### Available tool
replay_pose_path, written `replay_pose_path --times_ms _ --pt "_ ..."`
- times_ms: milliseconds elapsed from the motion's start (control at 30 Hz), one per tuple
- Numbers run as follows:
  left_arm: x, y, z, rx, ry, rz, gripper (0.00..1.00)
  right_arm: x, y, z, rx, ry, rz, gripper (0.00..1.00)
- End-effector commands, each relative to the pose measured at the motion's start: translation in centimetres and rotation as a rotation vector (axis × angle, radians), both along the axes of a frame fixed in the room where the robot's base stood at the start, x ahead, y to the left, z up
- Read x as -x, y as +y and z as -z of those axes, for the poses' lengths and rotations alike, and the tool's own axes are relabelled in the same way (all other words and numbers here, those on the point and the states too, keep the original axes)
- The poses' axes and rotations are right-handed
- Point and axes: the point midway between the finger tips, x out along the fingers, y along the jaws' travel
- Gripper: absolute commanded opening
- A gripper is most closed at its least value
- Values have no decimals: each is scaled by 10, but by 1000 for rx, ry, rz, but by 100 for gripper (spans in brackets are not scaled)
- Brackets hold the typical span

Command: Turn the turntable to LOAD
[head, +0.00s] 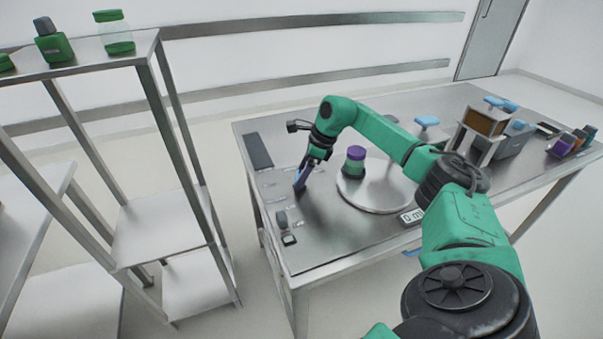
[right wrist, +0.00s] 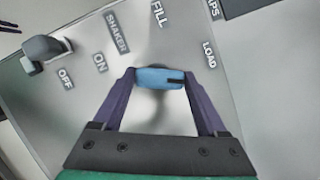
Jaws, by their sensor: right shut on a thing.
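My right gripper (head: 300,182) is over the near left part of the steel table. In the right wrist view its two purple fingers (right wrist: 160,80) are shut on the sides of a blue knob (right wrist: 158,77). A black mark on the knob points to the right of that view. The LOAD label (right wrist: 209,54) is up and right of the knob, and the FILL label (right wrist: 158,14) is straight above it. The round turntable (head: 374,190) is on the table, right of the gripper, with a purple-lidded jar (head: 354,161) on it. My left gripper is out of view.
A grey switch (right wrist: 45,49) with ON and OFF labels stands left of the knob. A display reading 0 ml (head: 412,216) is at the turntable's near edge. A steel rack (head: 75,62) with green-banded containers stands left. Boxes and blue-topped items crowd the table's right end.

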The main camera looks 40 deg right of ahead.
Motion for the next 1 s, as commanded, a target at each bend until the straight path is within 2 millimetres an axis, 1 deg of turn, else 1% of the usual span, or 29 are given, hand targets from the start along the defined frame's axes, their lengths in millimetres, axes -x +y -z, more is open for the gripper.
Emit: replay_pose_path --times_ms 33,300,500,700,1000 --pt "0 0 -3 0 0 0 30 -2 0 -4 -5 -5 -37 19" --pt "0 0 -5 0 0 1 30 -4 0 -3 -4 -7 -264 19" --pt "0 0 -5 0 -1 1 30 -4 0 -3 -2 -7 -383 19" --pt "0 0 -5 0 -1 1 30 -4 0 -3 -1 -8 -450 19" --pt "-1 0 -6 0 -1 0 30 -5 -1 -3 0 -9 -474 19"
